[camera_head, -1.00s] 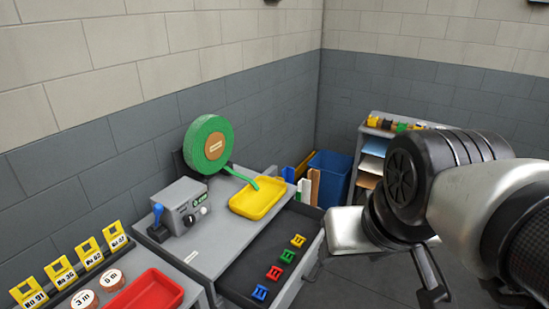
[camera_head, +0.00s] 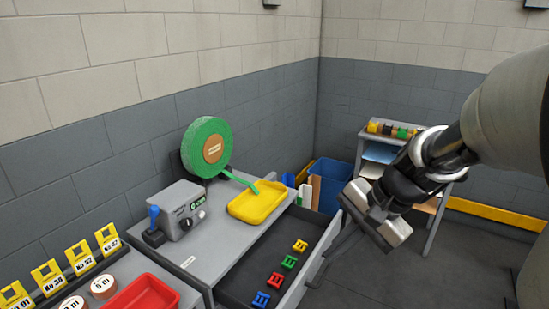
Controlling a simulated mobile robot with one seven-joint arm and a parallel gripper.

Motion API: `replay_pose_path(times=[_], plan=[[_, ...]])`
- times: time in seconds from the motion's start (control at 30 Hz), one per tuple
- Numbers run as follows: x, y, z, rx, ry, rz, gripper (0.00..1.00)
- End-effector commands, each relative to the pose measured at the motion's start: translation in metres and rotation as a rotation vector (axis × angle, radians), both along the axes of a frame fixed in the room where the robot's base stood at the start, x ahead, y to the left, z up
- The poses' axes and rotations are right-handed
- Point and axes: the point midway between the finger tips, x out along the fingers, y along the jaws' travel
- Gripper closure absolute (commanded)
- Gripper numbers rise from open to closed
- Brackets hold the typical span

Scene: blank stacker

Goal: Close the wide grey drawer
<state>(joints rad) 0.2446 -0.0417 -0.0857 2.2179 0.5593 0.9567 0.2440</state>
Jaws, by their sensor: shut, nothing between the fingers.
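The wide grey drawer (camera_head: 246,282) stands pulled out from under the grey bench top, its dark inside showing. Several small buckle-like pieces lie in it in a row: yellow (camera_head: 300,246), green (camera_head: 289,262), red and blue. The drawer's light grey front (camera_head: 309,267) faces right, with a dark handle partly visible near my fingers. My gripper (camera_head: 328,256) is shut and empty, its dark fingers pointing down-left beside the drawer front. I cannot tell whether they touch it.
On the bench are a yellow tray (camera_head: 257,203), a grey machine (camera_head: 181,208) and a green reel (camera_head: 207,147). A red tray (camera_head: 143,298) is at the front left. A blue bin (camera_head: 328,184) and a shelf unit (camera_head: 433,217) stand behind. Floor right of the drawer is clear.

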Motion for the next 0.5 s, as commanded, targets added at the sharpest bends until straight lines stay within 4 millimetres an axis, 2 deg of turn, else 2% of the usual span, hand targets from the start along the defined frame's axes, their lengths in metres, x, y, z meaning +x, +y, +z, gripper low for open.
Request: replay_pose_path(times=[0.03,0.17,0.3,0.4,0.5], plan=[[0.013,-0.014,-0.037,0.077,0.067,-0.113,1.00],[0.043,-0.045,-0.101,0.274,0.202,-0.397,1.00],[0.066,-0.087,-0.172,0.464,0.319,-0.688,1.00],[0.075,-0.113,-0.215,0.568,0.378,-0.852,1.00],[0.078,-0.131,-0.244,0.639,0.413,-0.964,1.00]])
